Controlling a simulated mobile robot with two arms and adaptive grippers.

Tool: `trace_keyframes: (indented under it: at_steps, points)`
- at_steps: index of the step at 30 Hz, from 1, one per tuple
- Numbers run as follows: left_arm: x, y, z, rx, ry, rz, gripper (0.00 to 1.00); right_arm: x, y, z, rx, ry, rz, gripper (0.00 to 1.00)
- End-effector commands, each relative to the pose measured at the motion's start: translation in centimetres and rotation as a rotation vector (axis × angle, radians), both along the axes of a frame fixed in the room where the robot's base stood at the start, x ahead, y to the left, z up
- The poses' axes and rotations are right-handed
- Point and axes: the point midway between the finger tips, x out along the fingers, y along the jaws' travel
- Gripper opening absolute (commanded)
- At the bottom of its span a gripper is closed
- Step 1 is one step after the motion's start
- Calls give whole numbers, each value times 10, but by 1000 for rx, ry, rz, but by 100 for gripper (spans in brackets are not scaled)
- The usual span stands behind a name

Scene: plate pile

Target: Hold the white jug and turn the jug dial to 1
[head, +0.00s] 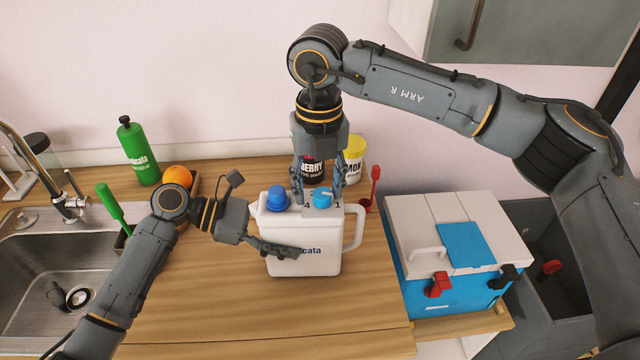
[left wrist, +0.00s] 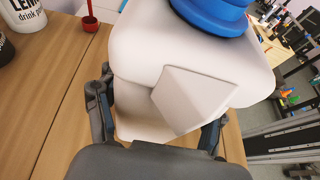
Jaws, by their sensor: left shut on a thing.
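The white jug (head: 318,262) stands upright on the wooden counter, its handle on the right side. My left gripper (head: 270,240) is shut on the jug from the left, one finger across its front. In the left wrist view the jug (left wrist: 140,50) sits between the fingers (left wrist: 155,128). The blue jug dial (head: 322,199) is on the jug's top, with a 4 to its left and a 1 to its right; its pointer is too small to read. My right gripper (head: 318,192) points down over the dial, fingers apart on either side. I cannot tell whether they touch it.
A blue cap (head: 278,197) sits left of the dial. A dark berry tin (head: 313,172) and a yellow-lidded tub (head: 354,160) stand behind. A white and blue cooler box (head: 440,235) is right, the sink (head: 45,270) left. The front counter is clear.

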Motion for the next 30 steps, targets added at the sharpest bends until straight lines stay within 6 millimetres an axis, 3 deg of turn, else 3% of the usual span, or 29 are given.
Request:
trace_keyframes:
  at_steps: [11, 14, 24, 30]
  points:
    - [3, 3, 1, 0, -1, 10, 15, 0, -2, 6, -4, 0, -1, 53]
    - [3, 3, 1, 0, 0, 12, 15, 0, -1, 20, -3, 1, 0, 53]
    - [4, 4, 1, 1, -1, 13, 15, 1, -2, 91, -3, -1, -1, 53]
    - [4, 4, 1, 1, -1, 13, 15, 1, -2, 115, -3, 1, -1, 53]
